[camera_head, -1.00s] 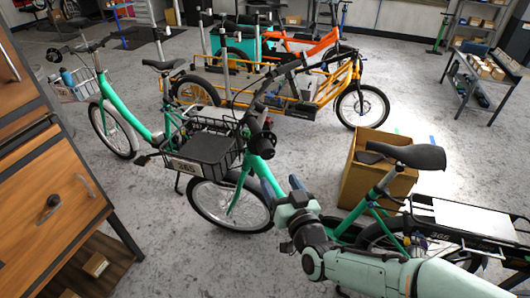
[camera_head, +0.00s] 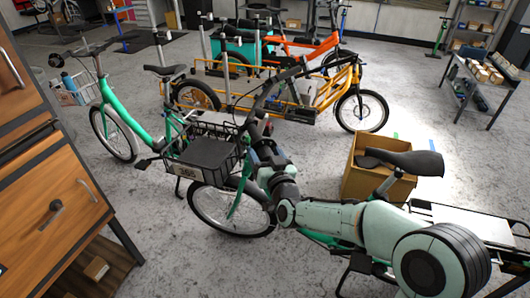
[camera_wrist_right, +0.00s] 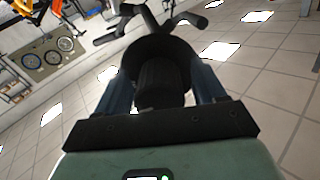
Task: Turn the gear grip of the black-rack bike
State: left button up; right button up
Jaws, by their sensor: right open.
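The near green bike (camera_head: 240,196) has a black front basket and a black saddle (camera_head: 404,161); its rear rack (camera_head: 478,218) is partly behind my arm. Its black handlebar (camera_head: 272,88) rises above the basket. My right gripper (camera_head: 262,150) is at the near end of this handlebar, its hold there mostly hidden by the wrist. In the right wrist view, the two bluish fingers stand apart (camera_wrist_right: 164,85), on either side of a thick dark round grip (camera_wrist_right: 160,82). Whether they touch it cannot be told. My left gripper is not in view.
A second green bike (camera_head: 115,125) with a pale basket stands at the left. A yellow cargo bike (camera_head: 312,112) stands behind. A cardboard box (camera_head: 372,180) is beside the near bike. A wooden drawer cabinet (camera_head: 55,205) fills the left edge.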

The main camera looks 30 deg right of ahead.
jog(key=shift+w, duration=0.1)
jog(key=c, duration=1.1)
jog(key=shift+o, duration=0.2)
